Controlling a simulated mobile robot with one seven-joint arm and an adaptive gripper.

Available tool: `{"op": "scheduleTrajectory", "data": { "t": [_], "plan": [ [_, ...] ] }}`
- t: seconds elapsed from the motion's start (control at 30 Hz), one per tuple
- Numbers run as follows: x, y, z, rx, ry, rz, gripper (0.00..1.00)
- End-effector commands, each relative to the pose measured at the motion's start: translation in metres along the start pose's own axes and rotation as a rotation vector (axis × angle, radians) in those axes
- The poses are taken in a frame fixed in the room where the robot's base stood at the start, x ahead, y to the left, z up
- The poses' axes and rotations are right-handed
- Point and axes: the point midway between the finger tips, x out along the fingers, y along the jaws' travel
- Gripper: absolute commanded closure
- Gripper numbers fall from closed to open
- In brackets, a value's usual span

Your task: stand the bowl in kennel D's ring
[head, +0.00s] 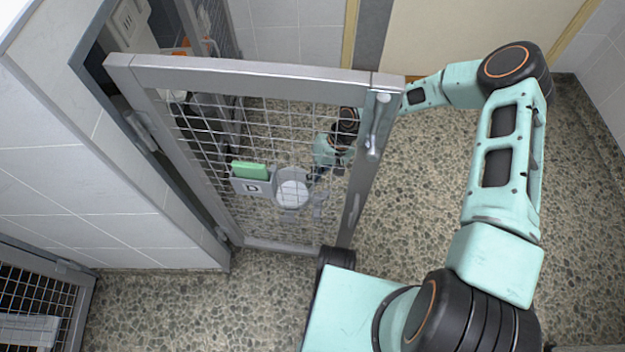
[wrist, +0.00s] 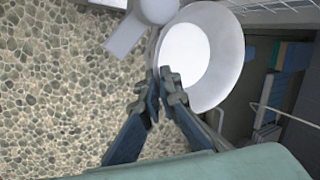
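The white bowl (head: 292,192) shows through the mesh of the open kennel door, low and right of the D plate (head: 252,187). Light grey bracket parts (head: 289,213) show around and below it, but the mesh blurs the ring and I cannot tell whether the bowl sits in it. In the wrist view the bowl (wrist: 215,75) fills the upper middle with its bright inside facing me. My gripper (wrist: 163,82) has its fingertips close together at the bowl's near left rim and appears shut on it. In the head view, my gripper (head: 318,174) is beyond the mesh, beside the bowl.
The metal-framed mesh door (head: 250,80) stands open between my body and the bowl. A green item (head: 249,170) sits in the holder behind the D plate. Another mesh door (head: 40,300) is at lower left. The speckled floor (head: 420,200) right of the door is clear.

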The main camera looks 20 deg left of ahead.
Motion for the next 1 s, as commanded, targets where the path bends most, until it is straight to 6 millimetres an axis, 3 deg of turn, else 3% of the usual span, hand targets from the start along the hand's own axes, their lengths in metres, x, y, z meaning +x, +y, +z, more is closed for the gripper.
{"op": "scheduleTrajectory", "data": {
  "t": [0.07, 0.27, 0.57, 0.73, 1.0],
  "plan": [
    [-0.001, 0.000, 0.000, 0.000, 0.000, 0.000, 1.00],
    [-0.001, 0.000, 0.000, 0.000, 0.000, 0.001, 0.78],
    [-0.004, 0.000, 0.000, 0.000, 0.000, 0.001, 0.78],
    [-0.026, 0.000, -0.001, 0.002, 0.002, 0.003, 0.78],
    [-0.085, -0.001, -0.001, 0.002, 0.002, 0.003, 0.78]
  ]
}}
